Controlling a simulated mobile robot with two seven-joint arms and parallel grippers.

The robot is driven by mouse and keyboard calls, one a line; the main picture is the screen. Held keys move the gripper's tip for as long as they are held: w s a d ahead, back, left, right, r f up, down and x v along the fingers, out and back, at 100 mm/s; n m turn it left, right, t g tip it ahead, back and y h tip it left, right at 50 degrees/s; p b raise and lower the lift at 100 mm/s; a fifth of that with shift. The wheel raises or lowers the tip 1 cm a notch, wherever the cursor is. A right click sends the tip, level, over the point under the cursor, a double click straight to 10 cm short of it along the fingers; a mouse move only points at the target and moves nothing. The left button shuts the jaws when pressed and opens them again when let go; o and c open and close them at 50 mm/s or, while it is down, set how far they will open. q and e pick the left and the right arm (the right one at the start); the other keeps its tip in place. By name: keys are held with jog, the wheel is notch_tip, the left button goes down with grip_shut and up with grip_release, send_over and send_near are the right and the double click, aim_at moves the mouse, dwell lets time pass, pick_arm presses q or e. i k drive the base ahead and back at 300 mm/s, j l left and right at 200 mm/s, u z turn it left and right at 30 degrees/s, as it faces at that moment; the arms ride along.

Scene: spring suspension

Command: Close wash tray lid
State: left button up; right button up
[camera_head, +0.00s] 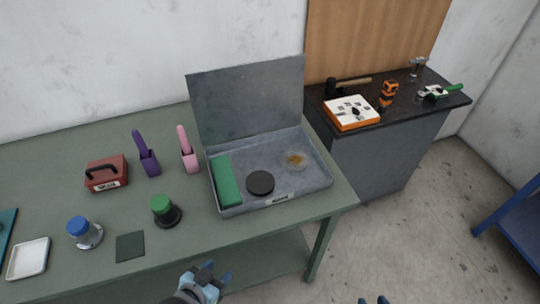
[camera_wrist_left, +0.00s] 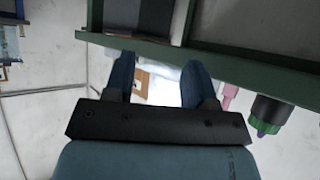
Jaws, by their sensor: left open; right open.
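The grey metal wash tray (camera_head: 317,183) stands on the green table near its right end. Its flat grey lid (camera_head: 246,98) stands up along the tray's back edge, so the tray is open. Inside lie a long green block (camera_head: 225,180) and a black disc (camera_head: 260,182); a brown stain marks the floor of the tray. My left gripper (camera_head: 212,274) is open and empty in front of the table edge, below the tray in the picture. Its spread blue fingers (camera_wrist_left: 158,78) show in the left wrist view. My right gripper (camera_head: 373,300) barely shows at the bottom edge, its fingertips apart.
Left of the tray are pink (camera_head: 187,150) and purple (camera_head: 146,155) tools, a red box (camera_head: 106,174), a green-topped pot (camera_head: 163,209) and a blue-topped pot (camera_head: 84,231). A dark counter (camera_head: 402,112) with tools stands right. Floor in front is free.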

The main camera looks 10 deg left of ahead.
aim_at(228, 102)
jog(key=k+j+z, duration=0.15)
jog(key=k+z, duration=0.5)
jog(key=k, duration=0.25)
